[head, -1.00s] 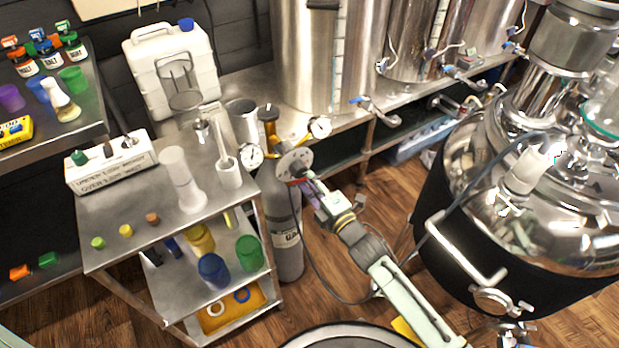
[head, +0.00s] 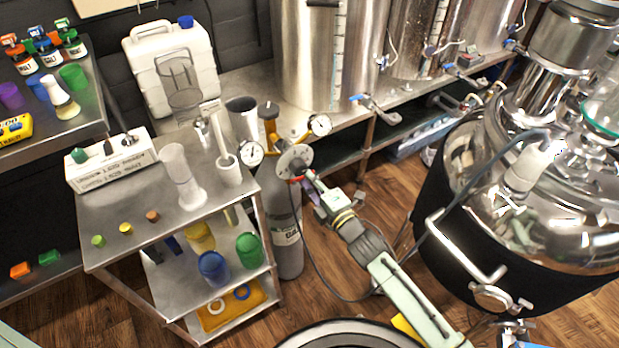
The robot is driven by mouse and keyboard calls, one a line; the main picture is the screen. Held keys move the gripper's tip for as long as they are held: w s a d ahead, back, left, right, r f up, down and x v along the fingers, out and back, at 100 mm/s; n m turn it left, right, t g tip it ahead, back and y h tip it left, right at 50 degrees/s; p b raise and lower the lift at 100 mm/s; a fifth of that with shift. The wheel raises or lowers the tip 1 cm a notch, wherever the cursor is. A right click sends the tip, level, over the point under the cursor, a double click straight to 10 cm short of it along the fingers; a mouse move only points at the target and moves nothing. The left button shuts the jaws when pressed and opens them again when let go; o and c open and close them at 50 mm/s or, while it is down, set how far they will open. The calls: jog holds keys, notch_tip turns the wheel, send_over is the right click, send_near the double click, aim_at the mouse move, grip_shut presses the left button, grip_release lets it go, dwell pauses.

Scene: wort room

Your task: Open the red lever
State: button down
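A grey gas cylinder (head: 287,235) stands on the floor beside the steel cart. Its brass regulator (head: 271,128) carries two white gauges and a round silver disc (head: 293,161). A small red piece (head: 296,179), apparently the red lever, shows just below the disc and is mostly hidden. My gripper (head: 307,177) is at the red piece, reaching in from the lower right. Its fingers are small and overlap the disc and the red piece. I cannot tell whether they are open, shut or touching it.
The steel cart (head: 131,222) with cups and a labelled box (head: 110,160) stands left of the cylinder. A large shiny kettle (head: 520,215) with a black lower body is on the right. A thin hose hangs near my arm. Wooden floor lies between.

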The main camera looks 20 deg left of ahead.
dwell(0.3)
jog(key=shift+s+a+f+m+p, duration=0.4)
jog(key=shift+f+m+p, duration=0.2)
jog(key=shift+m, duration=2.25)
jog(key=shift+s+a+f+m+p, duration=0.35)
jog(key=shift+s+f+m+p, duration=0.3)
jog(key=shift+m, duration=2.25)
jog(key=shift+s+a+f+m+p, duration=0.4)
jog(key=shift+f+m, duration=0.35)
jog(key=shift+m, duration=2.1)
jog(key=c, duration=1.6)
grip_release()
jog(key=shift+d, duration=0.15)
jog(key=v, duration=1.1)
jog(key=shift+s+d, duration=0.25)
jog(key=shift+s, duration=0.1)
